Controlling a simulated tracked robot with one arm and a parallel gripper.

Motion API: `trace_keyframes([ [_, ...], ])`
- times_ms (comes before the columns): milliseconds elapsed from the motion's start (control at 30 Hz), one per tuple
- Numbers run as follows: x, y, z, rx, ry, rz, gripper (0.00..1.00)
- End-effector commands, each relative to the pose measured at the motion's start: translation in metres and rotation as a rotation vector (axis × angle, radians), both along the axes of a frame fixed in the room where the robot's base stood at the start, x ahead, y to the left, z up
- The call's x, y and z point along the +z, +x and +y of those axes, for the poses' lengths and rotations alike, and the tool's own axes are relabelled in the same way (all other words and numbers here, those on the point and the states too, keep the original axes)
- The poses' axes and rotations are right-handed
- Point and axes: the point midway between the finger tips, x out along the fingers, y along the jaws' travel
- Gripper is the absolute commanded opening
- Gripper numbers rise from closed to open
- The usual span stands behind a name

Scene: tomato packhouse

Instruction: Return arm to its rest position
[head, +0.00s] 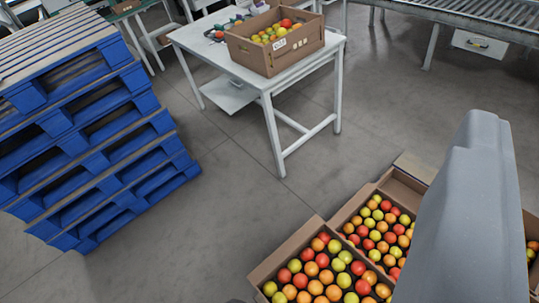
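A large grey part of my own arm (465,215) fills the lower right of the head view and hides part of the crates behind it. My gripper's fingers do not show in this view, so what they hold, if anything, cannot be seen.
Cardboard crates of red, orange and yellow tomatoes (283,252) stand at the lower right, near my arm. A stack of blue pallets (95,150) stands left. A white table (205,45) bears a tomato box (262,57). A roller conveyor (465,12) runs behind. Grey floor (225,200) between is clear.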

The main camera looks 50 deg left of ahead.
Motion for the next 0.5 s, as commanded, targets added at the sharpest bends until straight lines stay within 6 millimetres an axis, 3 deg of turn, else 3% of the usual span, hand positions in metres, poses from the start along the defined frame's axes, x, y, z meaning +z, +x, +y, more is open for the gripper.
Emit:
trace_keyframes([
  [33, 0.004, -0.012, -0.005, -0.015, -0.023, 0.001, 0.41],
  [167, 0.004, -0.027, -0.015, -0.039, -0.056, 0.018, 0.41],
  [500, 0.005, -0.028, -0.015, -0.042, -0.062, 0.021, 0.41],
])
